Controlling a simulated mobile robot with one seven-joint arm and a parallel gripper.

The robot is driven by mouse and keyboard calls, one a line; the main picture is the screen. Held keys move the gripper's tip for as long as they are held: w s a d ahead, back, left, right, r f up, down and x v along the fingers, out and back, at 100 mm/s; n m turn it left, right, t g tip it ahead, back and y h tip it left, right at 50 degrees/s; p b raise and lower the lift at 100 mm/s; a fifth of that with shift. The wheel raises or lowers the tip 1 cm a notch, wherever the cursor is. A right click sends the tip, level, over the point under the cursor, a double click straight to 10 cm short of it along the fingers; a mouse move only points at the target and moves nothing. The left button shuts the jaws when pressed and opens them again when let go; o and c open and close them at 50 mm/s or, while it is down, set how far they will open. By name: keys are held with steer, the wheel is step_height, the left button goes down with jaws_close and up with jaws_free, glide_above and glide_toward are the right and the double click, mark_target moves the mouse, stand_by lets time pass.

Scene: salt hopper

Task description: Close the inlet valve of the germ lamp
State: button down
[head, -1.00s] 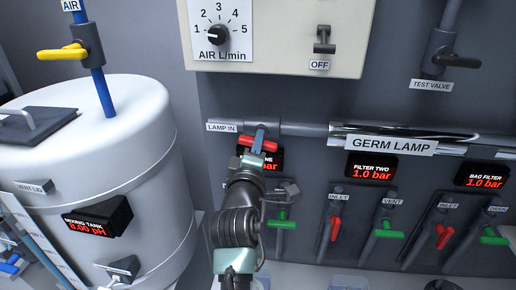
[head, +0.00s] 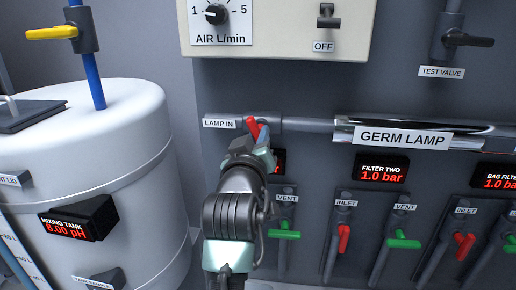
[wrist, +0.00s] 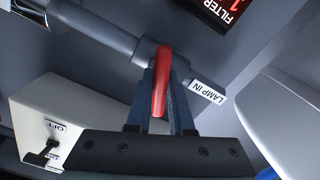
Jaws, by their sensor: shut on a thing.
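The germ lamp (head: 350,134) is a shiny horizontal tube on the wall, with a grey pipe running left from it. Its inlet valve, by the LAMP IN label (head: 219,123), has a red handle (head: 253,127). The handle now slants across the pipe line. In the wrist view the red handle (wrist: 161,75) lies between the two dark fingers, at an angle to the pipe. My gripper (wrist: 162,100) is shut on it; it also shows in the head view (head: 262,138). The arm hides the valve's lower part.
The white mixing tank (head: 85,165) stands at left. The white control box (head: 285,38) hangs above the pipe. A test valve (head: 447,45) is at upper right. Filter valves with red (head: 343,239) and green (head: 403,242) handles sit below the lamp.

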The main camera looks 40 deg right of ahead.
steer(key=shift+f+m+b, duration=0.1)
steer(key=shift+m+b, duration=1.4)
steer(key=shift+m, duration=0.7)
steer(key=c, duration=0.8)
jaws_free()
steer(key=b+v, duration=0.3)
steer(key=v, duration=1)
steer(key=shift+b, duration=0.3)
